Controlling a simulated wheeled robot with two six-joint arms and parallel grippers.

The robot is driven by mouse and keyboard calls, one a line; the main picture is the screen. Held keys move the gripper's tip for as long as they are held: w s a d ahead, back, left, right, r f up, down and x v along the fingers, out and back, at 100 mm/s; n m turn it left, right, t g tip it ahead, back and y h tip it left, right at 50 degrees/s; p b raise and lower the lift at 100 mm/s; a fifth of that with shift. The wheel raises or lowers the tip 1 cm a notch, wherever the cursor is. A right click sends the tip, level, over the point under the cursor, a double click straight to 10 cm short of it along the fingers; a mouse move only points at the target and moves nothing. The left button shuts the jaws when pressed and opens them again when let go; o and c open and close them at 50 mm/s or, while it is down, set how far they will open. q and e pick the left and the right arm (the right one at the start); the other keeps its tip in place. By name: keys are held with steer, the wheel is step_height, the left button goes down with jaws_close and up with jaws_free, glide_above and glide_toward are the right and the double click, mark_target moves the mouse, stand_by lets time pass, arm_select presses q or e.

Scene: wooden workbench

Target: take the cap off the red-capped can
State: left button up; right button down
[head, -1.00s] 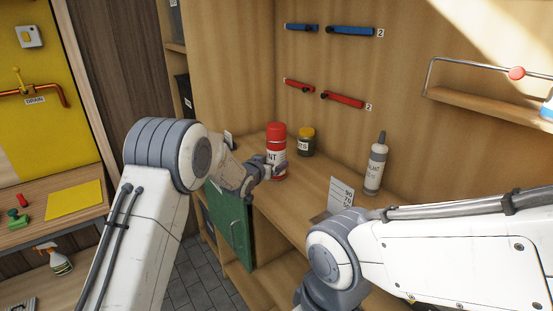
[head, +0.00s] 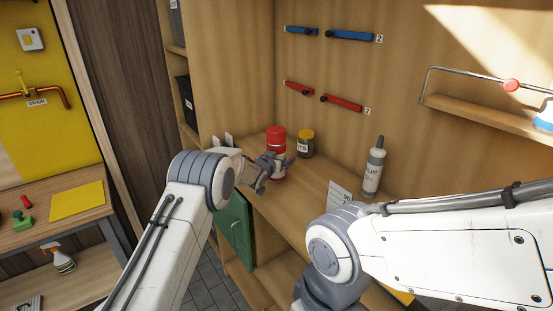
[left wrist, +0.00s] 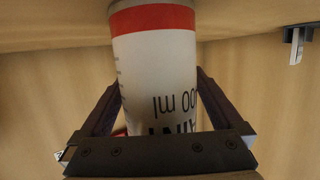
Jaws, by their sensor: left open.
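The red-capped can (head: 276,143) stands upright on the bench, a white can with a red cap and a red band at its base. My left gripper (head: 272,168) is at the can in the head view and hides much of its label. In the left wrist view the can (left wrist: 155,65) appears upside down, with its lettering inverted and the red band near the top. My open left gripper (left wrist: 160,110) has one finger on each side of the can, with gaps visible. The cap is out of the wrist view. My right gripper is outside the head view.
A dark jar with a yellow lid (head: 306,144) stands close right of the can. Blue (head: 350,36) and red (head: 342,103) handles hang on the back panel.

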mark_target(281, 147)
arm_select(q)
jaws_close()
steer(key=shift+r, duration=0.1)
steer(key=shift+r, duration=0.45)
steer(key=r, duration=0.1)
steer(key=r+b, duration=0.1)
steer(key=r, duration=0.1)
steer(key=shift+s+d+r, duration=0.2)
steer(key=shift+d+r, duration=0.05)
steer(key=shift+d, duration=0.1)
steer(key=s+d+r+b, duration=0.4)
steer(key=s+d+r, duration=0.2)
steer(key=s+d, duration=0.1)
steer(key=shift+s+d+r, duration=0.2)
steer(key=shift+d+r, duration=0.1)
steer(key=shift+d, duration=0.25)
